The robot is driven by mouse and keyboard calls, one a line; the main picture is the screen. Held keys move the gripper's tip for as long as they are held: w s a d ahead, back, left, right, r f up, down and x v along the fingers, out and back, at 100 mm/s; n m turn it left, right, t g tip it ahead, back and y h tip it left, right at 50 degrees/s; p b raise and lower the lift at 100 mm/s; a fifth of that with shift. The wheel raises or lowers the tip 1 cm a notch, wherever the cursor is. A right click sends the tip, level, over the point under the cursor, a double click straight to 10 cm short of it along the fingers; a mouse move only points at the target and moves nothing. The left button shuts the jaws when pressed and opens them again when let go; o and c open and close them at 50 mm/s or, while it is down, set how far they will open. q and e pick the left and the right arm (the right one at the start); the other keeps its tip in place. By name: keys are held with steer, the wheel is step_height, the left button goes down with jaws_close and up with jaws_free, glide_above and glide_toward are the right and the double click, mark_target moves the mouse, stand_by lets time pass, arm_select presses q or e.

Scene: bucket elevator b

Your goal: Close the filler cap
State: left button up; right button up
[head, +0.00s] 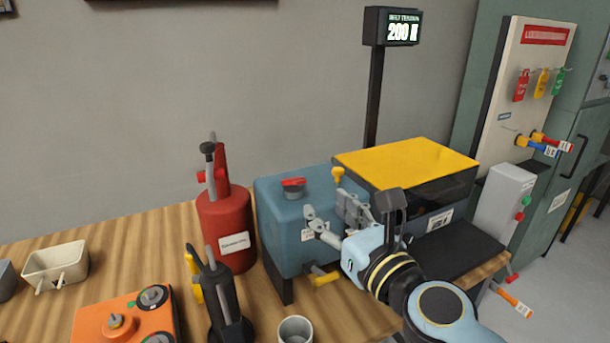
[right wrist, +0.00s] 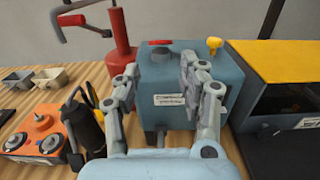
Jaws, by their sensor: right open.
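A blue housing (head: 275,208) stands on the wooden bench, and it also shows in the right wrist view (right wrist: 215,62). A yellow fitting (head: 338,174) stands on the same top, to the right of the cap. My right gripper (head: 329,215) is open and empty, in front of the housing and apart from the cap. My left gripper is not in view.
A red can (head: 226,230) stands close left of the housing. A yellow-topped unit (head: 405,162) is at its right. A black tool (head: 225,310), a grey cup (head: 296,331) and an orange box (head: 115,322) are nearer me. Air above the housing is free.

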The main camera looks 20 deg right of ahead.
mark_target(295, 181)
steer(key=w, duration=0.9)
steer(key=shift+a+p, duration=0.15)
steer(key=shift+p, duration=0.25)
jaws_close()
